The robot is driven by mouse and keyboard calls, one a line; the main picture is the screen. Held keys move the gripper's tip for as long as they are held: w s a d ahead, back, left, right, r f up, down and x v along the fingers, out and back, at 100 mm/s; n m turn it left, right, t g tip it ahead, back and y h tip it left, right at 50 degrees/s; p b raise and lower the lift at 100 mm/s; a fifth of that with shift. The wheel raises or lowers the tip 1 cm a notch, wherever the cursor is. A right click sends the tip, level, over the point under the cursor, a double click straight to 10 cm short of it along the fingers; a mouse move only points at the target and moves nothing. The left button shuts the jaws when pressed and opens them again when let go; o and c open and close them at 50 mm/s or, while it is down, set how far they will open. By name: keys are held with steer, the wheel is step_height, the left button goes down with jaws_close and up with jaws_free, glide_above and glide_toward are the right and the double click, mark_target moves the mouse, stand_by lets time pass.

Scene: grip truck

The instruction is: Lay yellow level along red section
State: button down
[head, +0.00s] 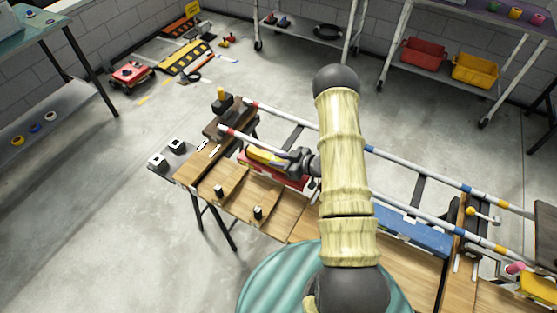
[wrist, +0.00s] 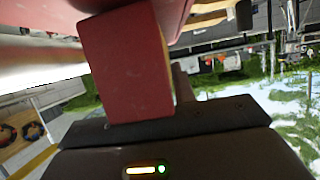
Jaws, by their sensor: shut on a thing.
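The yellow level (head: 262,156) is a short yellow bar with dark marks. In the head view it lies over the red section (head: 296,181), a red strip between white rails on the wooden bench. My gripper (head: 291,160) is dark grey and is at the right end of the level, shut on it. It hides that end and part of the red section. In the wrist view a red block (wrist: 125,65) fills the middle, close to the lens, and my dark gripper body lies below it. Whether the level touches the red section cannot be told.
White rails with red and blue bands (head: 430,182) run along the bench, with a blue section (head: 412,229) to the right. A teal ribbed round surface (head: 270,280) is at the bottom.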

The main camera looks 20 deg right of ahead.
steer(key=c, duration=1.1)
jaws_free()
steer(key=b+v, duration=0.2)
steer(key=v, duration=1)
steer(key=shift+w, duration=0.1)
